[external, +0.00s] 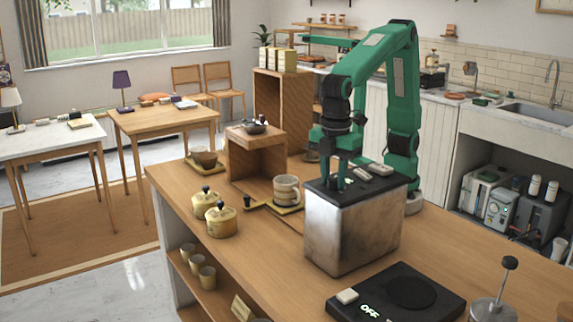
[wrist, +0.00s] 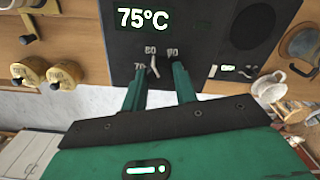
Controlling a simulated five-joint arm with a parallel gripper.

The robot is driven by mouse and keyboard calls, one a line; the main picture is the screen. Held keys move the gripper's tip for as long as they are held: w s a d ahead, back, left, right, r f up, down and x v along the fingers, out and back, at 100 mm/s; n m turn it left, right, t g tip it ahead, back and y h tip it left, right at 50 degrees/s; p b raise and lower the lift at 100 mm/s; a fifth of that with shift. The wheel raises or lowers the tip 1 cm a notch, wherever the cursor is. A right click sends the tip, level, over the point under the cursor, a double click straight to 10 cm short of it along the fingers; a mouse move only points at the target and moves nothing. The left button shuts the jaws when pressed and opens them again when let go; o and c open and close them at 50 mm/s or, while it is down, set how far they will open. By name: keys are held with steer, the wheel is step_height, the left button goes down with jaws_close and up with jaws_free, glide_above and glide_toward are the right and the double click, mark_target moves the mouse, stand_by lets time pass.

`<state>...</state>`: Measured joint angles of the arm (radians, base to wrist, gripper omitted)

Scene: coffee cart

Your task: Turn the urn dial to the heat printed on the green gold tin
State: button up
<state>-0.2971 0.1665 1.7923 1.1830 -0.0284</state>
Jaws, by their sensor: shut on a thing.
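The urn (external: 350,228) is a metal box with a dark top on the counter. Its dark panel (wrist: 200,25) fills the top of the wrist view, with a display (wrist: 143,19) reading 75°C. The marks 70, 80 and 90 surround the urn dial (wrist: 154,68), whose pale pointer shows between my fingers. My gripper (external: 341,184) is over the urn's top and is shut on the dial; its green fingers (wrist: 157,78) flank it. Two yellowish lidded tins (external: 202,200) (external: 221,220) stand left of the urn; their lettering is too small to read, and I cannot tell which is green gold.
A black scale-like plate (external: 408,292) marked OFF lies in front of the urn. A plunger-like vessel (external: 494,305) is at the front right.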

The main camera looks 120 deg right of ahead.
mark_target(333, 178)
steer(key=o, duration=1)
steer(key=shift+c, duration=0.2)
steer(key=shift+r, duration=3.95)
